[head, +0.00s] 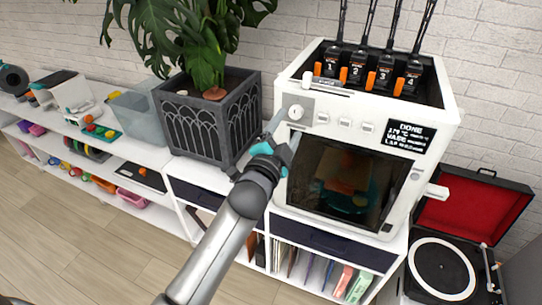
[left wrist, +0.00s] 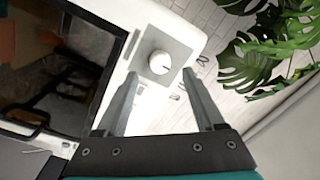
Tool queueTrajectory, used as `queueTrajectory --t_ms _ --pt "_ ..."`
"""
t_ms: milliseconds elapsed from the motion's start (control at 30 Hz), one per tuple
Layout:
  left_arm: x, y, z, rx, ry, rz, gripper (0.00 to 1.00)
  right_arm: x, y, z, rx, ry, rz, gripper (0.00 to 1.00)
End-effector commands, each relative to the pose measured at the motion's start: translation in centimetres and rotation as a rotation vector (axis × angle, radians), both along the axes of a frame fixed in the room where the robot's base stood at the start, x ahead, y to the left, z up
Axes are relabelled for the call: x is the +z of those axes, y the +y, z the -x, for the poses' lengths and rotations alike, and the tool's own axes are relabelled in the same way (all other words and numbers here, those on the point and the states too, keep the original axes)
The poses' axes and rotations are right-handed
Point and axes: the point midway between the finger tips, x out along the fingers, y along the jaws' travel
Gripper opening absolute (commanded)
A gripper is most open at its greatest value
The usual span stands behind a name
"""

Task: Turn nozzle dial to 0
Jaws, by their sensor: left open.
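The nozzle dial (head: 296,112) is a round white knob on a grey square plate at the upper left of the white printer's front (head: 330,119). In the left wrist view the dial (left wrist: 159,62) has a small dark pointer mark. My left gripper (head: 278,132) is just in front of the dial, below and left of it in the head view. In the left wrist view its two fingers (left wrist: 160,95) are apart, with the dial beyond and between their tips; nothing is held. The numbers around the dial are too small to read. My right gripper is not in view.
A dark planter (head: 212,120) with a leafy plant stands close left of the printer. Three small buttons (head: 344,123) and a display (head: 409,137) are right of the dial. A dark oven-like window (head: 345,180) is below. An open record player (head: 443,268) stands at the right.

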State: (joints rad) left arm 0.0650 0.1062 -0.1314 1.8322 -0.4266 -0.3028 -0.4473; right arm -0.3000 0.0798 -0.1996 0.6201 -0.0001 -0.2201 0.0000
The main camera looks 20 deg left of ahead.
Motion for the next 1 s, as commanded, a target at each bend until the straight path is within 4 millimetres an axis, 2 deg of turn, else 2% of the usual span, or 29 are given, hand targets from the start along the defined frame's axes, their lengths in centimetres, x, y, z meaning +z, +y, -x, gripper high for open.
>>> queueTrajectory --t_ms 400,600,800,1000 --pt "-0.6 0.1 7.3 0.001 0.003 0.0 0.7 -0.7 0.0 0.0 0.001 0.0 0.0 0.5" --pt "-0.6 0.1 9.9 0.0 0.003 0.001 0.7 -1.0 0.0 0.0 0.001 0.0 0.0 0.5" --pt "-0.6 0.1 11.1 0.001 0.001 0.0 0.7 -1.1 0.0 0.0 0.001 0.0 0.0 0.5" --pt "-0.5 0.1 11.3 0.001 0.0 0.0 0.7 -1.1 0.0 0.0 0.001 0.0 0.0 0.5"
